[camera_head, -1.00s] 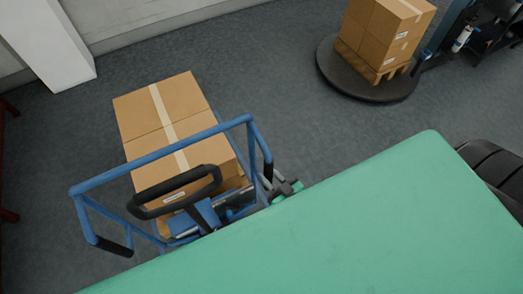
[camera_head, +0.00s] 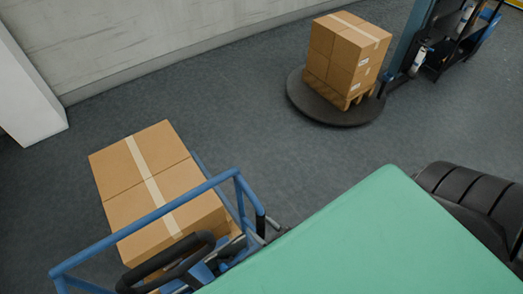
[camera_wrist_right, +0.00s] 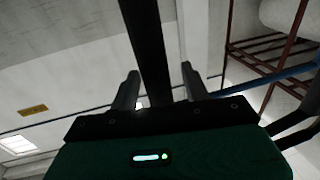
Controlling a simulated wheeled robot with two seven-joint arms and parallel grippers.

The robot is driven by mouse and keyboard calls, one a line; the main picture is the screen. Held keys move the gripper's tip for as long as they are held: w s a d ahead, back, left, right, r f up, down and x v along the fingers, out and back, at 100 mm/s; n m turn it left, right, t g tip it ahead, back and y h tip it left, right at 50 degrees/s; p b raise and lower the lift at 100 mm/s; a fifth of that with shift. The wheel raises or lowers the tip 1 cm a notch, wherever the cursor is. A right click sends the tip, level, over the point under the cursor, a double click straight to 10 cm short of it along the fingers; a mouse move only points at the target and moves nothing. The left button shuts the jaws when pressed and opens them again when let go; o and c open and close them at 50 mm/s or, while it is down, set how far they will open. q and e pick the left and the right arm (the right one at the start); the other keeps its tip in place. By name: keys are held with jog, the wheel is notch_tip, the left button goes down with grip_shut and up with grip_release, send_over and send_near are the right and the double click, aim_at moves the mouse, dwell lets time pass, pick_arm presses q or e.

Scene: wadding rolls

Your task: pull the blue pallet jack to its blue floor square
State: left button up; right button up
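The blue pallet jack (camera_head: 157,214) is at the lower left in the head view, with a blue tube frame and a black loop handle (camera_head: 178,262). It carries brown taped cartons (camera_head: 150,190). My right gripper (camera_head: 275,229) shows only as a small dark part beside the frame's right black grip (camera_head: 260,225), mostly hidden by my green body. In the right wrist view, its two fingers (camera_wrist_right: 159,85) stand apart on either side of a black bar (camera_wrist_right: 150,45), with a gap visible at least on the right. My left gripper is not in view. No blue floor square shows.
A round dark turntable (camera_head: 300,105) holds a pallet (camera_head: 338,93) of stacked cartons (camera_head: 345,55), beside a dark blue machine column (camera_head: 408,45). A wall (camera_head: 150,40) and white pillar (camera_head: 25,95) bound the upper left. Grey floor between is clear.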

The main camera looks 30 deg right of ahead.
dwell(0.4)
jog(key=shift+s+d+f, duration=0.15)
jog(key=shift+s, duration=0.3)
jog(key=b+v, duration=0.4)
jog(key=v, duration=0.8)
jog(key=shift+s+b, duration=0.3)
jog(key=shift+s, duration=0.1)
